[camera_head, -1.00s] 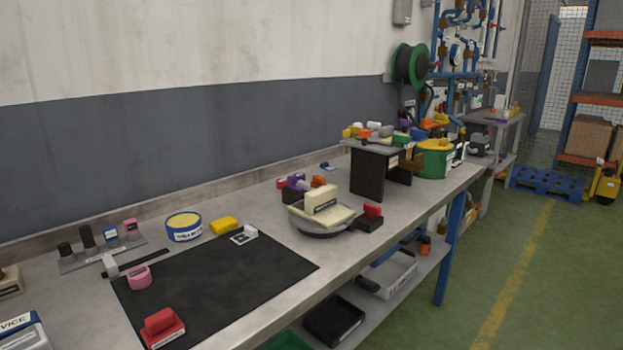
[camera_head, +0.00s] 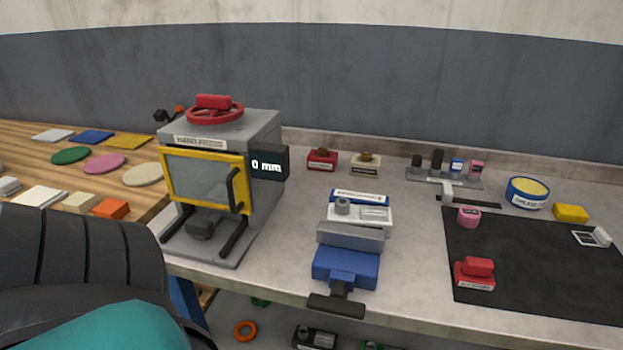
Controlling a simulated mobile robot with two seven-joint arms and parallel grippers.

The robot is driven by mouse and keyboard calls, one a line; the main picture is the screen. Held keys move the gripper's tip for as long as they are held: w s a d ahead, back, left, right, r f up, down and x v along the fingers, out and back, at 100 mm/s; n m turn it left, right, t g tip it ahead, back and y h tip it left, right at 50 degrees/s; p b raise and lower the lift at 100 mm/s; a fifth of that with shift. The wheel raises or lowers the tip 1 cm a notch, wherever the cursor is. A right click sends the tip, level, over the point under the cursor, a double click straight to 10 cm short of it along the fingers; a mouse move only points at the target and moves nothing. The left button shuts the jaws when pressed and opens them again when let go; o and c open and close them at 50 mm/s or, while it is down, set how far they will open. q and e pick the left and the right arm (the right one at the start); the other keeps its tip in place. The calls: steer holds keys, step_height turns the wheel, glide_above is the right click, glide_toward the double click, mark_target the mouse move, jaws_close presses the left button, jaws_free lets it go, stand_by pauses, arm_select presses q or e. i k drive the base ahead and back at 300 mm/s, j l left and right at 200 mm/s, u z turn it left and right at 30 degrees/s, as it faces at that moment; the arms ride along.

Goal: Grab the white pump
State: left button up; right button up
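I cannot tell for sure which thing is the white pump. A white block with a grey round knob (camera_head: 374,215) sits behind the grey jaw of a blue vise (camera_head: 345,264) on the grey workbench (camera_head: 415,285). A small white piece (camera_head: 601,236) lies at the right on the black mat (camera_head: 530,262). Neither of my grippers is in view.
A grey press with a yellow-framed window (camera_head: 205,182) stands left of the vise. A red block (camera_head: 474,274) and pink piece (camera_head: 468,217) lie on the mat. A dark ribbed shape (camera_head: 75,250) and teal shape (camera_head: 110,328) fill the lower left.

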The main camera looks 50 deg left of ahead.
mark_target(380, 218)
steer(key=j+u, duration=0.15)
steer(key=u, duration=1.05)
steer(key=k+j+u, duration=0.1)
steer(key=j, duration=0.1)
